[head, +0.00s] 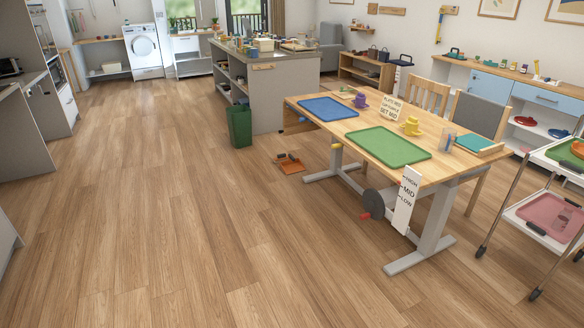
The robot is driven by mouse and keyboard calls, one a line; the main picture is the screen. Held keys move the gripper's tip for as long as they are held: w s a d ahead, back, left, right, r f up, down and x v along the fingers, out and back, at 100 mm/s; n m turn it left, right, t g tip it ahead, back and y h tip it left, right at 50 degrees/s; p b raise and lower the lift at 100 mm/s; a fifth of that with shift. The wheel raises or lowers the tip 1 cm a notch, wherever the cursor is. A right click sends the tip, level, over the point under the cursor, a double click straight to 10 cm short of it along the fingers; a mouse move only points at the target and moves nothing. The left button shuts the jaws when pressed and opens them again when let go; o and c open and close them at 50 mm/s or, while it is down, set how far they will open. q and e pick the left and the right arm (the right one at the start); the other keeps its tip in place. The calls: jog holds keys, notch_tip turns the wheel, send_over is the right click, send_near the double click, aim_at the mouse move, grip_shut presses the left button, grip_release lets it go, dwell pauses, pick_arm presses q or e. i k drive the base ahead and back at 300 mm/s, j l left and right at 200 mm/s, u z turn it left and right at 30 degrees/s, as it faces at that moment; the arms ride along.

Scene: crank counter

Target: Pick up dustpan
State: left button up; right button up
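An orange dustpan (290,165) lies on the wooden floor in the head view. It is just left of the wooden table's far left leg and in front of the grey kitchen island. A dark part shows at its upper edge; I cannot tell whether this is its handle or a brush. Neither of my grippers shows in this view.
A green bin (240,126) stands against the island (282,95), behind the dustpan. The table (345,130), with a crank wheel (374,204) at its near side, stands to the right. A wheeled cart (530,228) is at far right. The floor (160,220) at left and front is clear.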

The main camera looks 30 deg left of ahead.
aim_at(290, 167)
jog(key=i+j+u, duration=0.6)
jog(key=i+j, duration=0.15)
jog(key=i+j+u, duration=0.25)
jog(key=i, duration=0.15)
jog(key=i+j+u, duration=0.1)
jog(key=i+u, duration=0.2)
jog(key=i, duration=0.15)
jog(key=i+u, duration=0.3)
jog(key=i, duration=2)
jog(key=i+j+z, duration=0.15)
jog(key=i+z, duration=0.2)
jog(key=i, duration=0.2)
jog(key=i+j+z, duration=0.3)
jog(key=i, duration=0.25)
jog(key=i+j+z, duration=0.35)
jog(key=i, duration=0.15)
